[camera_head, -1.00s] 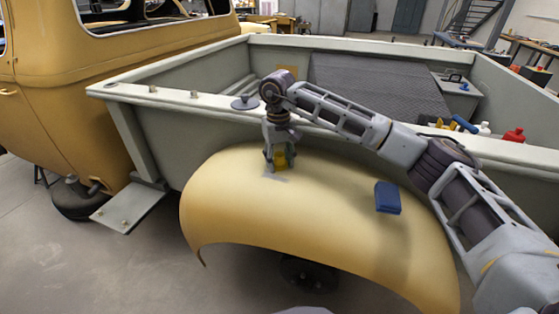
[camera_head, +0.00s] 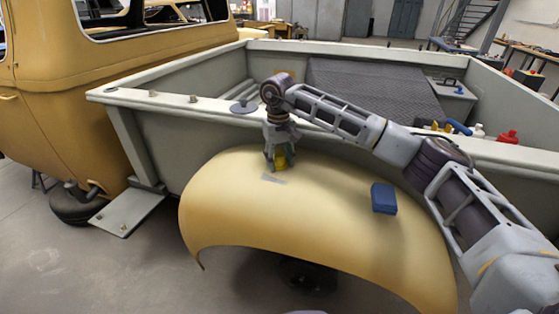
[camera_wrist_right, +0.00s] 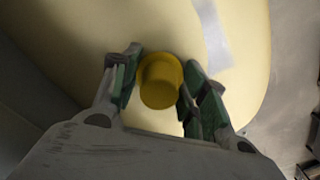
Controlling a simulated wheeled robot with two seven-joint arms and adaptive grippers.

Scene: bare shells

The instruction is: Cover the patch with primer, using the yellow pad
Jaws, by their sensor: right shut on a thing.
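My right gripper (camera_head: 277,162) is shut on the yellow pad (camera_head: 281,161), just above or on the top of the tan fender (camera_head: 235,205). In the right wrist view the pad (camera_wrist_right: 161,82) looks round and sits between the two green-lined fingertips (camera_wrist_right: 160,90). The patch (camera_head: 274,179) is a thin grey strip on the fender, just in front of the gripper. It also shows in the right wrist view (camera_wrist_right: 212,35), beside and apart from the pad. I cannot tell whether the pad touches the fender. My left gripper is not in view.
A blue block (camera_head: 384,198) rests on the fender to the right. The truck bed wall (camera_head: 160,135) rises behind the fender, with a grey disc (camera_head: 244,106) on its rim. A red container (camera_head: 508,137) and a blue-handled thing (camera_head: 459,128) stand at the far right.

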